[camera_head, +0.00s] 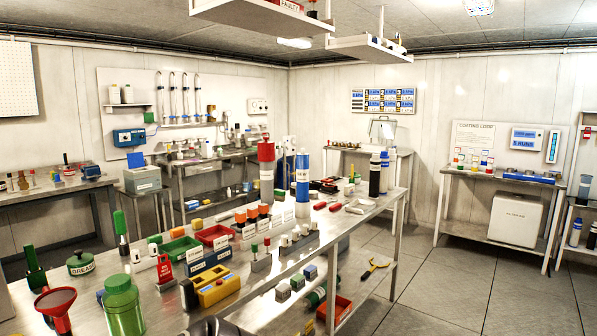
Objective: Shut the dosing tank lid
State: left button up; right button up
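No label that I can read names the dosing tank. A grey box-like tank (142,181) stands on a small stand at the left, beyond the long workbench. A blue panel (136,160) stands upright at its top and looks like a raised lid, though its hinge is too small to make out. Another pale unit (382,131) with a raised panel sits on the back table; I cannot tell what it is. Neither of my grippers can be made out. A dark rounded shape at the bottom edge is cut off and unclear.
The long metal workbench (345,228) crosses the foreground, crowded with a green jar (122,305), a red funnel (56,306), bins and tall cylinders. A side bench (50,192) stands at the left. Open tiled floor (440,285) lies at the right.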

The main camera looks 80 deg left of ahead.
aim_at(136, 159)
jog(key=u, duration=3.6)
jog(key=i+l+z, duration=0.15)
jog(key=l, duration=0.2)
jog(key=i+l+z, duration=0.15)
jog(key=l, duration=0.2)
jog(key=i+l+z, duration=0.2)
jog(key=l, duration=0.15)
jog(key=i+l+z, duration=0.25)
jog(key=l+z, duration=0.15)
jog(key=i+l+z, duration=0.5)
jog(key=i+z, duration=0.25)
jog(key=i+l+z, duration=0.1)
jog(key=i+z, duration=0.45)
jog(key=i, duration=0.95)
